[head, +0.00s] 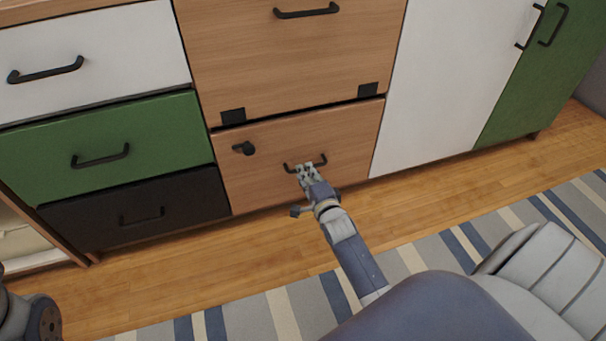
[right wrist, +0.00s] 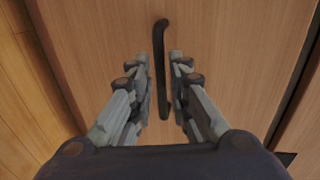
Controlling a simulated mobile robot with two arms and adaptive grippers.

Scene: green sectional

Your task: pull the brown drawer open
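The brown wood-faced drawer (head: 270,181) is low in the middle of the cabinet in the head view, with a thin dark gap along its top edge. Its black bar handle (head: 322,160) is right of the front's middle. My right gripper (head: 305,169) is at this handle. In the right wrist view, the handle (right wrist: 158,40) runs between the two fingers of the right gripper (right wrist: 160,58). The fingers are open with space on both sides of the bar. The drawer front (right wrist: 90,50) fills most of that view. My left gripper is not in view.
A brown door (head: 290,60) is above, green (head: 110,145) and dark (head: 140,210) drawers are left, a white door (head: 450,80) right. Wood floor (head: 180,270) and a striped rug (head: 420,255) lie in front.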

